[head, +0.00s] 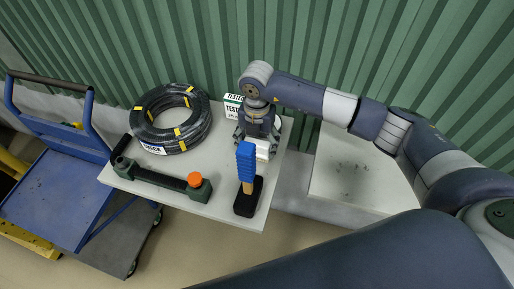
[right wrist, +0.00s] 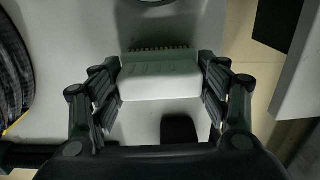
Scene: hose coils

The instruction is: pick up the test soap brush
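A white block with a row of short bristles along one edge, which looks like the soap brush (right wrist: 160,80), lies between the fingers of my right gripper in the right wrist view. In the head view a white part of it (head: 262,153) shows just below the gripper; the rest is hidden. My right gripper (head: 257,133) points down over the table. In the right wrist view the gripper (right wrist: 160,92) is open, with one finger on each side of the block and close to its ends. Whether they touch it is unclear. My left gripper is not in view.
A mallet with blue grip (head: 246,160) and black head stands in front of the gripper. A black hose coil (head: 170,118), a green tool with an orange knob (head: 160,180) and a lettered white box (head: 232,107) share the table (head: 222,205). A blue cart (head: 55,195) stands left.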

